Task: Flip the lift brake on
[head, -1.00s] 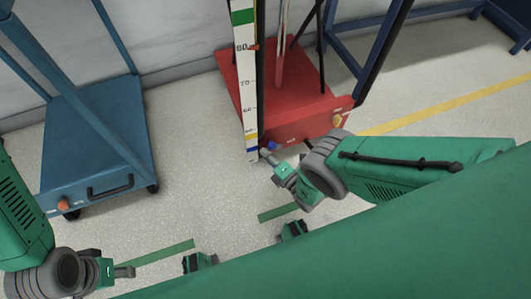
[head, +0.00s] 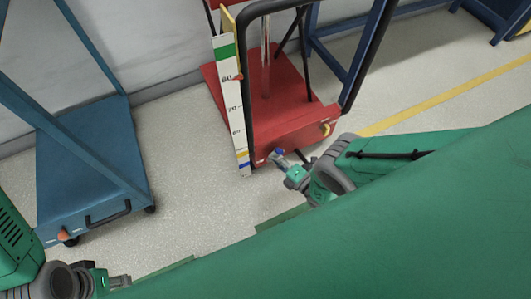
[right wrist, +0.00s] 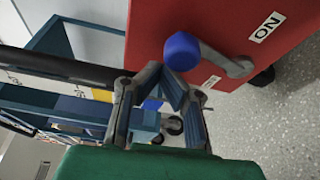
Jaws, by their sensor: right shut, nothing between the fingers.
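The lift brake is a grey lever (right wrist: 225,62) with a blue knob (right wrist: 182,50) on the red lift base (right wrist: 220,20). An ON label (right wrist: 267,27) sits beside its pivot; a second label (right wrist: 210,82) below the lever is too small to read. The knob also shows in the head view (head: 281,152), low on the red base's front. My right gripper (right wrist: 166,75) is shut and empty, its fingertips right by the knob's lower left; I cannot tell whether they touch. My left gripper (head: 121,281) is at the lower left, away from the lift; its finger gap is unclear.
A black handle frame (head: 245,90) and a white scale board (head: 232,110) rise from the red lift. An orange knob (head: 325,129) is on its base. A blue cart (head: 90,160) stands to the left, with free floor (head: 190,180) between.

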